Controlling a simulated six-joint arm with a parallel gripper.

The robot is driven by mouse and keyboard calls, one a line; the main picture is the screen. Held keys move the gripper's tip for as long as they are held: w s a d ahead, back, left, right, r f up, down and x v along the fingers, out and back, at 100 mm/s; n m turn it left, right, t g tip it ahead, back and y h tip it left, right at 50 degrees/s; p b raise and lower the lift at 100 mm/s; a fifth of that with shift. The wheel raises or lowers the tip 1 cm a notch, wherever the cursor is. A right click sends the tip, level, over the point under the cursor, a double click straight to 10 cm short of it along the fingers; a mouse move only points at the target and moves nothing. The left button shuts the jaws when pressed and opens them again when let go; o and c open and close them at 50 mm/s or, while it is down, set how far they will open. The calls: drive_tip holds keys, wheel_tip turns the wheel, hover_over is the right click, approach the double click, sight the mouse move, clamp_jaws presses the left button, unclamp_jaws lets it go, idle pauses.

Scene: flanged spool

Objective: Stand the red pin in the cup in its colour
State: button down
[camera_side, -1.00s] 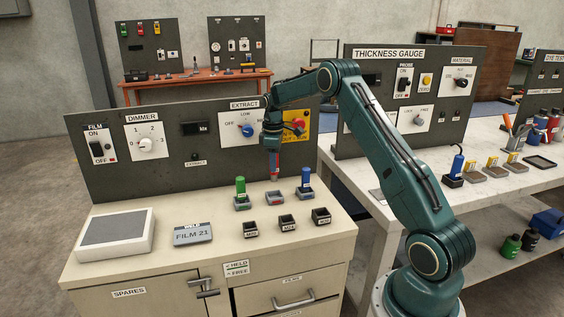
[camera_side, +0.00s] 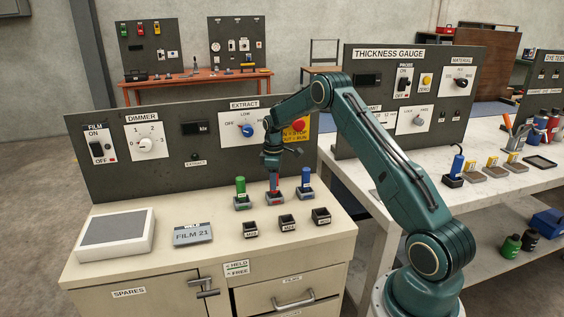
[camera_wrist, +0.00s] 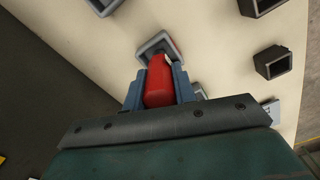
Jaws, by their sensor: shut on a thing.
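The red pin (camera_side: 274,184) is upright between the fingers of my gripper (camera_side: 273,174), which is shut on it. The pin stands over the middle cup of the back row, the one with red in it (camera_side: 275,199). Its lower end is at the cup's mouth; I cannot tell whether it is inside or just above. In the wrist view the red pin (camera_wrist: 158,84) sits between the blue-grey fingers of my gripper (camera_wrist: 160,92), and the grey cup (camera_wrist: 147,52) shows just beyond it, partly hidden.
A green pin (camera_side: 240,185) stands in the cup on the left, and a blue pin (camera_side: 306,175) in the cup on the right. Several empty dark cups (camera_side: 287,222) form the front row. The control panel (camera_side: 215,170) rises close behind.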

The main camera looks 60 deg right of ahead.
drive_tip(key=shift+f, duration=0.35)
drive_tip(key=c, duration=1.1)
unclamp_jaws()
drive_tip(key=shift+r, duration=0.1)
wheel_tip(320, 180, up, 12)
drive_tip(key=shift+r, duration=0.3)
drive_tip(key=shift+a, duration=0.1)
